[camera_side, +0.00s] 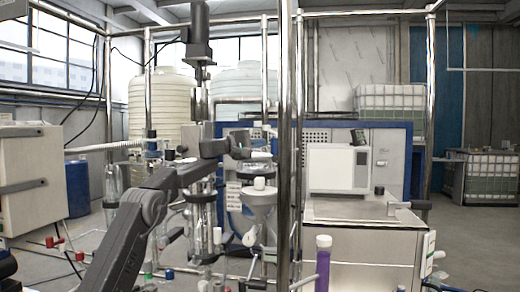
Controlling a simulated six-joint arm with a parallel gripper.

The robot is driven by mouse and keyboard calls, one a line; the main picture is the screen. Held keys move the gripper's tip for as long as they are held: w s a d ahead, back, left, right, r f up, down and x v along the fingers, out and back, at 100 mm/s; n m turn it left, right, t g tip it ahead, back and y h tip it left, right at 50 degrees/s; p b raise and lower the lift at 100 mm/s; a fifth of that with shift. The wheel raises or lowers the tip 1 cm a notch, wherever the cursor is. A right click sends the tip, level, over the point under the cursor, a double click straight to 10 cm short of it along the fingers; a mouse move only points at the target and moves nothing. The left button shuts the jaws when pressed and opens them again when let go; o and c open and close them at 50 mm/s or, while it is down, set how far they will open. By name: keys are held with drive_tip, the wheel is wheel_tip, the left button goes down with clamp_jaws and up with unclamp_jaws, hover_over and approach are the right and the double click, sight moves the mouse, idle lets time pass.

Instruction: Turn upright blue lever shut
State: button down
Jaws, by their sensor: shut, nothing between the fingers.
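My arm's end and my gripper (240,148) are at the upper middle of the side view, beside the glass still. The fingers are small here and look shut, with nothing held. A small blue part (266,130) shows just right of my gripper, close to it in the picture. Another small blue part (168,154) sits to the left of my wrist. I cannot tell which of these, if either, is the upright blue lever, nor whether my gripper touches it. The glass still (262,205) has a funnel-shaped vessel below my gripper.
Steel posts (286,200) of the frame stand close to the right of my gripper. Glass columns (200,215) hang below my wrist. Red-handled valves (79,256) are at the lower left. A tube of purple liquid (323,265) stands at the front. A metal bench (360,215) is to the right.

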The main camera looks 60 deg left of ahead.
drive_tip(key=a+v, duration=0.2)
drive_tip(key=v, duration=1)
drive_tip(key=shift+w+r, duration=0.25)
drive_tip(key=shift+r, duration=0.05)
drive_tip(key=shift+d, duration=0.1)
